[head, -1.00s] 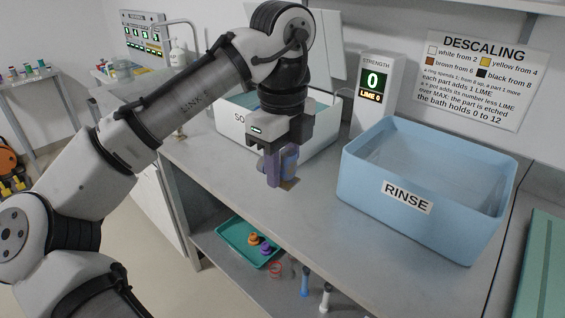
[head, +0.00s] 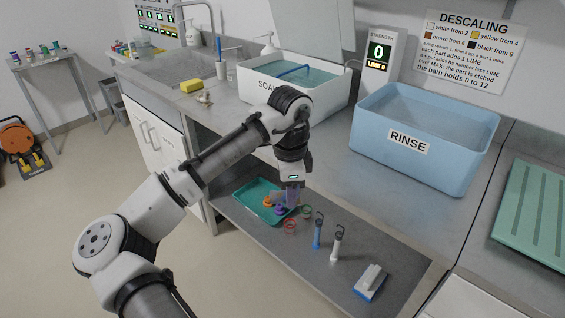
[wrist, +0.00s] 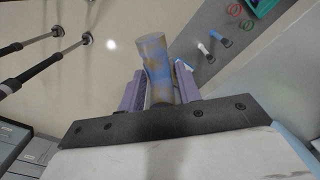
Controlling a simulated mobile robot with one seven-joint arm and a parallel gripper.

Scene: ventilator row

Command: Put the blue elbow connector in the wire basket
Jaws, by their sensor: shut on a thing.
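My gripper (head: 291,194) has purple fingers and is shut on a blue tube-like part with brown patches (wrist: 156,66), which looks like the blue elbow connector. In the wrist view the part stands up between the two fingers; its bend cannot be made out. In the head view the held part is too small to tell from the fingers. My gripper appears in front of the counter's edge, over the picture of the teal tray. I cannot make out a wire basket; a blue bar (head: 293,70) shows in the white SOAK tub (head: 262,92).
The blue RINSE tub (head: 428,165) stands on the counter, right of the display reading 0 (head: 378,52). The lower shelf holds a teal tray (head: 247,199) with orange and purple parts, rings, brushes (head: 317,233) and a blue-and-white block (head: 370,282).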

